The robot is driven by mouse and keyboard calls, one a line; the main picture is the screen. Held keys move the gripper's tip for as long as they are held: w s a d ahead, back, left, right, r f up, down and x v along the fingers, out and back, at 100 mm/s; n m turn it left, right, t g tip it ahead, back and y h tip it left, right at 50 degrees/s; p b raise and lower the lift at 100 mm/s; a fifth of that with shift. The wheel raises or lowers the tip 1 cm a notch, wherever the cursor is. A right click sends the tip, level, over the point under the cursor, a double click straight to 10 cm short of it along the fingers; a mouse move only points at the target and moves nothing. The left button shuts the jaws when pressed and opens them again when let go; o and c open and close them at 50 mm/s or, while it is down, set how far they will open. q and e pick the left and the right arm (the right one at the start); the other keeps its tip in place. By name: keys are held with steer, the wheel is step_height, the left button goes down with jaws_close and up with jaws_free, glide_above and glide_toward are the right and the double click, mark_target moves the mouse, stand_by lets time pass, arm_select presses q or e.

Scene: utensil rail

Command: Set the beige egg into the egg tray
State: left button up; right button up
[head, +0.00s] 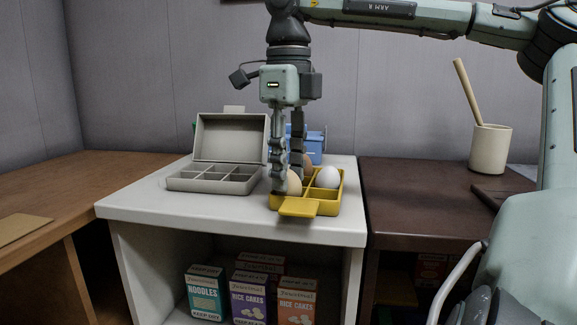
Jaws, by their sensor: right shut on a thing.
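The beige egg (294,183) is between the fingers of my right gripper (287,183), which points straight down and is shut on it. The egg is at the left part of the yellow egg tray (299,208), low at its compartments. I cannot tell whether it rests on the compartment's floor. A white egg (327,177) sits in the tray to the right. A browner egg (308,160) shows behind, partly hidden by the gripper. My left gripper is not in view.
A grey box (213,185) with compartments and a raised lid stands left of the tray on the white counter (150,207). A blue object (315,147) is behind the tray. A cup (490,150) with a wooden stick stands on the dark counter at right.

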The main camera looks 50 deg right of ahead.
steer(key=shift+f, duration=0.2)
steer(key=o, duration=0.7)
steer(key=shift+r, duration=0.1)
step_height(320, 180, up, 12)
steer(key=shift+f, duration=0.1)
stand_by(0.5)
